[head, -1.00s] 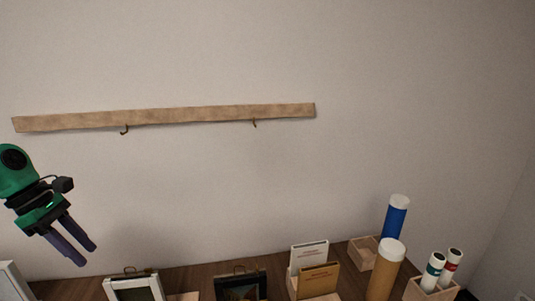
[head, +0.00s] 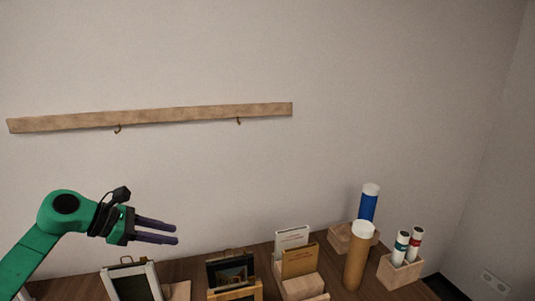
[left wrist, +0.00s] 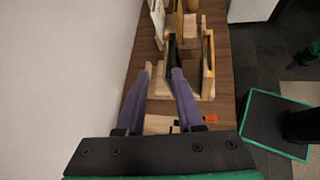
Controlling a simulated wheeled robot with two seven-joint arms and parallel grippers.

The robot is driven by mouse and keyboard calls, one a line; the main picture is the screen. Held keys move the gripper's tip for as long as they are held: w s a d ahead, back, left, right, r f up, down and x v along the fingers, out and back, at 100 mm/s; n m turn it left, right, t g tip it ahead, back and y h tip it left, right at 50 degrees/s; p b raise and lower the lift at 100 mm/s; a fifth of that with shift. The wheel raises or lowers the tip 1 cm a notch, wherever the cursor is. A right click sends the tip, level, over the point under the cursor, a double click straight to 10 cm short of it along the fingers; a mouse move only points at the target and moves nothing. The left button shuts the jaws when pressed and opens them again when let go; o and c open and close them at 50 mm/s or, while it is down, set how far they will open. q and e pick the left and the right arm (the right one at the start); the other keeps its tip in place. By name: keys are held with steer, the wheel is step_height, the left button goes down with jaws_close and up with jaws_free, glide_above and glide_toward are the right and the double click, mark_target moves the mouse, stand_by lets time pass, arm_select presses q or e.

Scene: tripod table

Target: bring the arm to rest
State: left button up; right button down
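My left gripper (head: 176,233) is at the left of the head view, on my green arm that comes in from the lower left. Its two purple fingers point right and stand apart with nothing between them. It is in front of the wall, above the left part of the wooden table (head: 190,269). In the left wrist view the gripper (left wrist: 162,70) also shows two spread, empty fingers, with the tabletop and frames beyond them. My right gripper cannot be made out in either view.
A wooden rail (head: 150,118) with two hooks hangs on the wall. On the table stand a white frame (head: 151,272), a dark picture (head: 232,270), cards in a wooden holder (head: 295,281), a blue tube (head: 367,204), a brown tube (head: 358,260) and two small tubes in a block (head: 398,272).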

arm_select(q)
steer(key=w+d+r+n+t+h, duration=0.35)
steer(key=d+n+t, duration=0.55)
steer(key=d+n, duration=0.3)
steer(key=s+a+f+n+g+y, duration=0.1)
steer(key=s+a+f+n+y, duration=0.45)
steer(key=n, duration=0.85)
steer(key=s+a+f+n+g+y, duration=0.1)
steer(key=s+a+f+n+y, duration=0.1)
steer(key=a+f+n+y, duration=0.9)
steer(key=s+d+f+n+g+h, duration=0.2)
steer(key=s+d+f+n+g, duration=0.25)
steer(key=s+f, duration=0.4)
steer(key=s+d+f+n+g+h, duration=0.25)
steer(key=s+f+n+g, duration=0.3)
steer(key=s, duration=0.65)
step_height(320, 180, down, 20)
steer(key=s, duration=0.2)
steer(key=s+a+f+g, duration=0.2)
steer(key=s+f, duration=1.3)
steer(key=s, duration=0.1)
steer(key=shift+s+a+f, duration=0.25)
steer(key=shift+s+f, duration=0.1)
